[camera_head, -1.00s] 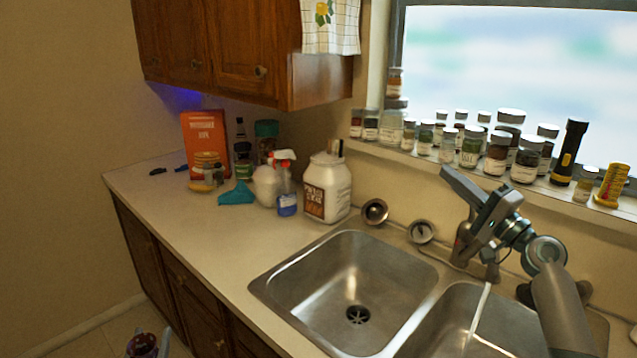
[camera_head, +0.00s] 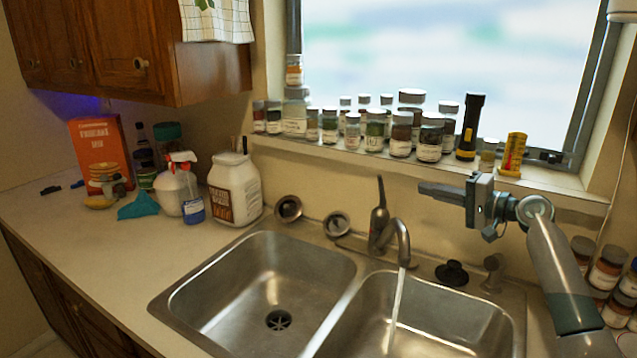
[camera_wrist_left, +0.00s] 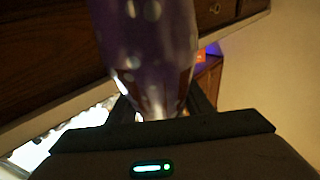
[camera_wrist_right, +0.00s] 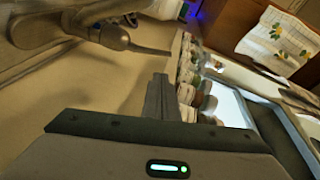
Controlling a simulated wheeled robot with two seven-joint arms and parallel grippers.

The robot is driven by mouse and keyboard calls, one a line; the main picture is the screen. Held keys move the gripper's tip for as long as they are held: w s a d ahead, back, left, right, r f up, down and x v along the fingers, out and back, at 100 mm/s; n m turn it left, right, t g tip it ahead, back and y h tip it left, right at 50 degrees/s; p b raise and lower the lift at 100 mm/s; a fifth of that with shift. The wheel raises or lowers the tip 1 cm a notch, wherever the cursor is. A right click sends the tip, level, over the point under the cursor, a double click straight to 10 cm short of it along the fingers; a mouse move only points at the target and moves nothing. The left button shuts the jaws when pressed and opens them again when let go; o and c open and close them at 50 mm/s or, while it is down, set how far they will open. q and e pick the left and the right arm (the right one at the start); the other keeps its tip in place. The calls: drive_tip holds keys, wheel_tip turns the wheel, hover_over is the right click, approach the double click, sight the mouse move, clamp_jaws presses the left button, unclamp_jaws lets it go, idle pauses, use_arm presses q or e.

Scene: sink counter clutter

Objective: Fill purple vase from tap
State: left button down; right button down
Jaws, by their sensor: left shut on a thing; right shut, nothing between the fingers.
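The purple vase (camera_wrist_left: 150,45) with pale spots shows in the left wrist view, close up. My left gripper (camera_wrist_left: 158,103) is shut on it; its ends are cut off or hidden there. The vase and left gripper are out of the head view. The tap (camera_head: 401,236) stands behind the sink with its handle (camera_head: 380,192) up. A stream of water (camera_head: 395,300) runs from the spout into the right basin (camera_head: 440,318). My right gripper (camera_head: 422,188) is shut and empty, right of the handle and apart from it. The tap also shows in the right wrist view (camera_wrist_right: 112,38).
The left basin (camera_head: 262,285) is empty. A white jug (camera_head: 236,188), spray bottle (camera_head: 192,205) and orange box (camera_head: 97,150) stand on the left counter (camera_head: 90,235). Several jars and a flashlight (camera_head: 470,128) line the windowsill. More jars (camera_head: 608,265) stand at the far right.

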sight(381, 189)
use_arm(q)
drive_tip(key=shift+r, duration=0.15)
use_arm(e)
drive_tip(key=shift+a, duration=0.1)
